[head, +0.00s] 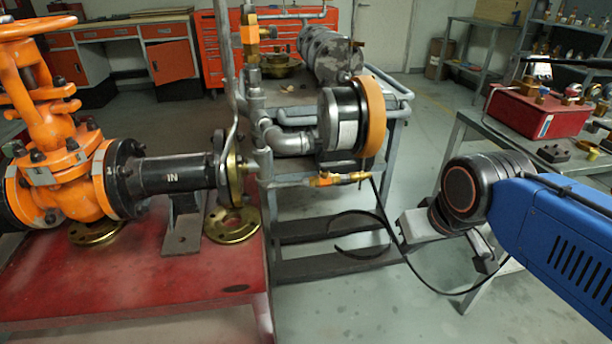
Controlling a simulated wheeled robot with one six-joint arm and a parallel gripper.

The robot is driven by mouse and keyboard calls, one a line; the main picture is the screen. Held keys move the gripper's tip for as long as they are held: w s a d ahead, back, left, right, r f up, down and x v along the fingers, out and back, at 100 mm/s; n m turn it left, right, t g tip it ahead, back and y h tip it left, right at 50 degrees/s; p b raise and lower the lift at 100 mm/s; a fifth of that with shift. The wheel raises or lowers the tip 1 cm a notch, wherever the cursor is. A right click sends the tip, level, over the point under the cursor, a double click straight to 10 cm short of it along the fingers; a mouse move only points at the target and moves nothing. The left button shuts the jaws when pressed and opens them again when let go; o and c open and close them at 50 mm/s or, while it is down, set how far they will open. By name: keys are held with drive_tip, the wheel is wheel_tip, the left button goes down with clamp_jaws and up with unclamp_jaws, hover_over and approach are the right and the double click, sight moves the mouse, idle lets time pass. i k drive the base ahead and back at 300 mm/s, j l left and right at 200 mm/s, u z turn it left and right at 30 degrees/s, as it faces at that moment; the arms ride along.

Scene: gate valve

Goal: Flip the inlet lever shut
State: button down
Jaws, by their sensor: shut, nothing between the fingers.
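The black inlet pipe (175,177) marked "IN" joins the orange gate valve (72,165) to a brass flange (233,180). A small brass valve with an orange lever (342,179) lies roughly level along the near edge of the grey cart. Another orange-handled fitting (250,35) stands higher up on the upright pipe. I cannot tell for certain which is the inlet lever. My gripper (486,263) is at the right, below the black wrist of my blue arm, partly hidden by it. It is shut and empty, apart from both levers.
The grey cart (320,238) carries pipes and a drum with an orange rim (373,117). A black hose hangs from its right side. A red bench (110,285) is at the left. A side table with a red box (535,112) stands behind my arm.

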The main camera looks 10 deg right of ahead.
sight(325, 167)
drive_tip(key=k+l, duration=0.1)
drive_tip(key=k, duration=0.4)
drive_tip(key=k+l, duration=0.1)
drive_tip(key=k, duration=0.35)
